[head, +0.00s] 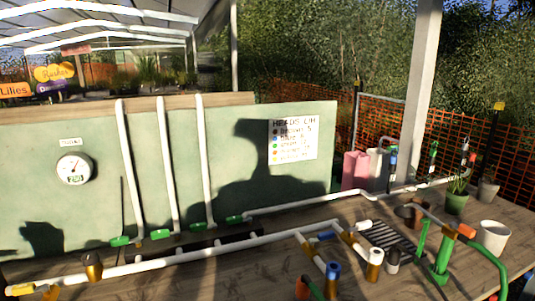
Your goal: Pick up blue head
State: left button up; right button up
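A small upright piece with a blue top (333,270) stands at the front of the wooden table, by the end of a white branch pipe. Another blue part (326,237) lies along a short branch, beside the white pipework. A third blue-marked piece (392,160) stands upright at the back, near the post. I cannot tell for sure which of these is the blue head. The sign (293,139) titled "HEADS" lists several colours with numbers; the numbers are too small to read surely. Neither of my grippers shows clearly in the head view.
A long white pipe (215,243) crosses the wooden table (190,275). Brown-and-white pieces (375,263), an orange-topped piece (302,287) and a green stand (440,262) crowd the front right. A white pot (493,236) stands farther right. The front left table is mostly clear.

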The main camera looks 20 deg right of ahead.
aim_at(393, 158)
jog(key=z, duration=1.55)
